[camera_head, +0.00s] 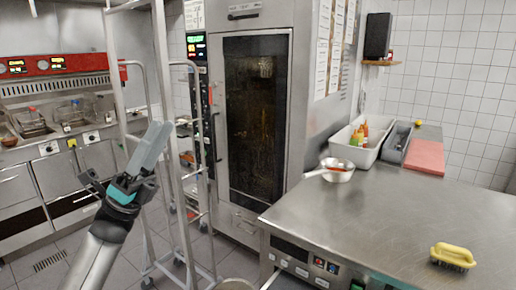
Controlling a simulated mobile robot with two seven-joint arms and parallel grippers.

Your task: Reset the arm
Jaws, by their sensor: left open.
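My left arm (101,250) rises from the bottom left of the head view. My left gripper (120,178), dark with a teal band, is raised in front of the metal rack at the left. It is open, and I see nothing held in it. A flat grey-blue piece sticks up beside its dark fingers. I cannot make out my right gripper.
A steel counter (400,225) at the right bears a yellow brush (453,256), a pan (336,171), a bottle tub (352,143) and a red board (425,156). A tall wheeled rack (188,215) stands close to my left gripper. An oven (252,110) and fryers (60,135) stand behind.

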